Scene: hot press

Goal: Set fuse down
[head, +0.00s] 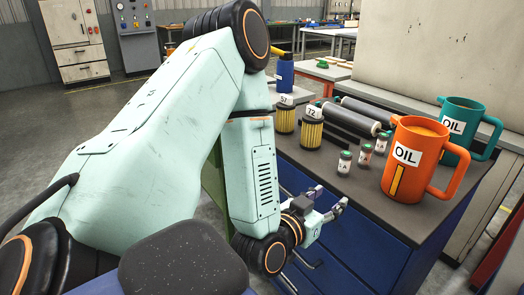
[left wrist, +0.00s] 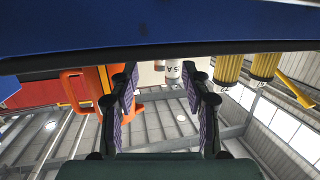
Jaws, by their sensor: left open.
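Three small fuses stand upright on the dark top of the blue cabinet (head: 300,160): one near the front (head: 344,163), one behind it (head: 365,155) and one farther back (head: 381,142). My left gripper (head: 330,199) is open and empty, beside the cabinet's drawer side and lower than the top. In the left wrist view, which appears upside down, my open fingers (left wrist: 163,100) show with a white labelled fuse (left wrist: 173,72) beyond them, between their tips and apart from them. My right gripper is not in view.
An orange OIL mug (head: 408,165) and a teal OIL mug (head: 457,137) stand to the right. Two yellow filters, (head: 311,132) and (head: 285,118), stand at the left edge. Dark rollers (head: 347,121) lie behind.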

